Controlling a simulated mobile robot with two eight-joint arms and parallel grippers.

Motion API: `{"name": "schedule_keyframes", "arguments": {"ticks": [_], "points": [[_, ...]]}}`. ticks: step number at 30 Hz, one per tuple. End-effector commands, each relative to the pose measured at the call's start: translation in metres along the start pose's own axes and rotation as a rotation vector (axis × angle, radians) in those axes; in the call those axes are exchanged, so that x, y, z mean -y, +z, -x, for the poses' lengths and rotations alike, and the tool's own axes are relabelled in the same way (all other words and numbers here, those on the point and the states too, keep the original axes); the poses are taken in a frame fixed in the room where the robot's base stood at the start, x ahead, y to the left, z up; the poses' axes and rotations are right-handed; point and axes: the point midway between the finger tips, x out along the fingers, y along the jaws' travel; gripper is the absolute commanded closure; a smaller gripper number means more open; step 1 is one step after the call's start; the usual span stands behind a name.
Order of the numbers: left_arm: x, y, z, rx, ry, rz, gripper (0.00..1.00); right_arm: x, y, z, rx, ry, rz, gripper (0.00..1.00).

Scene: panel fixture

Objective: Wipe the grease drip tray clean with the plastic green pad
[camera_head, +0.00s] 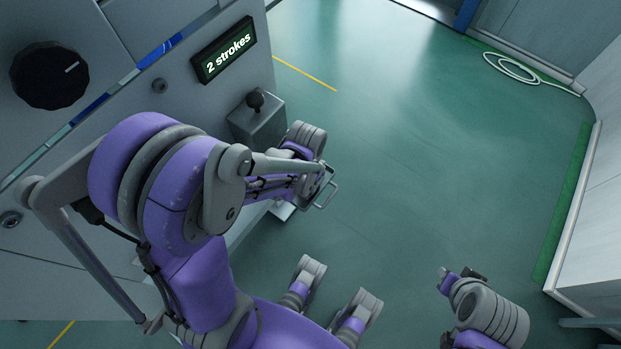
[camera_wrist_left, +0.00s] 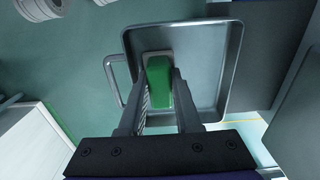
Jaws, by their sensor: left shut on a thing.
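The grease drip tray (camera_wrist_left: 235,70) is a grey square metal pan with raised walls and a loop handle, seen from above in the left wrist view. In the head view only its handle side (camera_head: 329,192) shows past my left arm. The green pad (camera_wrist_left: 158,85) has a pale base and sits inside the tray outline, towards the handle side. My left gripper (camera_wrist_left: 159,76) is shut on the pad, one finger on each side. Whether the pad touches the tray floor is unclear. My right gripper (camera_head: 460,273) is low at the right, away from the tray; its jaw opening is unclear.
The grey panel at the left carries a black knob (camera_head: 49,75), a display (camera_head: 223,50) reading "2 strokes" and a joystick box (camera_head: 258,120). Green floor (camera_head: 400,140) is open to the right. A coiled pale hose (camera_head: 512,67) lies at the far right.

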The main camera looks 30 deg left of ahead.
Motion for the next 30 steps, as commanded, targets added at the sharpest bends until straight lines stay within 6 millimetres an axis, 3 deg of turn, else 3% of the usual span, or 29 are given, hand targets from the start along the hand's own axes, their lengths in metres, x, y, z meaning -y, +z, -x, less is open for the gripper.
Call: {"name": "schedule_keyframes", "arguments": {"ticks": [16,30], "points": [[0.000,0.025,0.001,0.003,0.000,-0.001,1.00,0.000,0.000,0.001,0.000,0.000,0.000,0.75],[0.000,0.001,-0.002,0.001,0.000,0.000,1.00,0.000,0.002,-0.004,0.001,0.000,0.000,0.75]]}}
